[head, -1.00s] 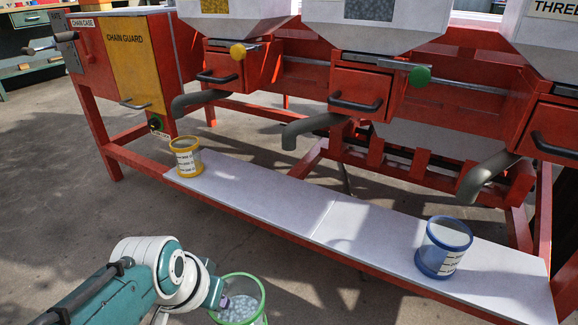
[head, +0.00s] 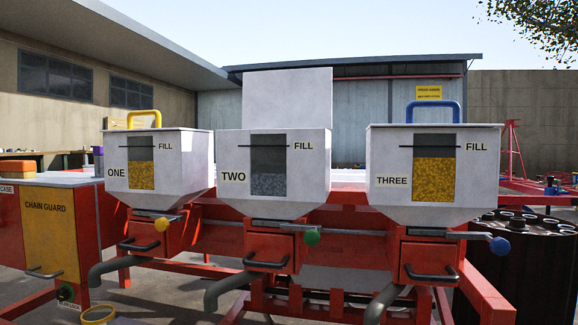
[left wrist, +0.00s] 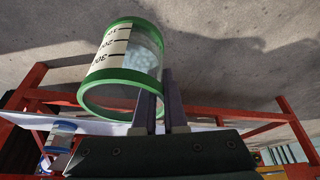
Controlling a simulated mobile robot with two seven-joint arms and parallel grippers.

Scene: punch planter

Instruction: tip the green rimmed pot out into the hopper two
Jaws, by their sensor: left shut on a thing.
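The green rimmed pot (left wrist: 153,52) shows in the left wrist view, clear-walled, with green bands at both ends, a scale label and pale grains inside. My left gripper (left wrist: 163,98) is shut on it at its side. Neither the pot nor my left gripper shows in the head view now. Hopper two (head: 290,190) stands in the middle of the head view, white, with a level window of grey grains. Its lid (head: 288,98) stands raised behind it, so its top is open. My right gripper is in neither view.
Hopper one (head: 193,170) and hopper three (head: 390,150) flank it, lids down, with yellow and blue handles. Red drawers and grey spouts sit below. A yellow pot (head: 98,314) shows at the lower left. A blue pot (left wrist: 60,136) shows in the wrist view. A dark drum (head: 525,260) stands right.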

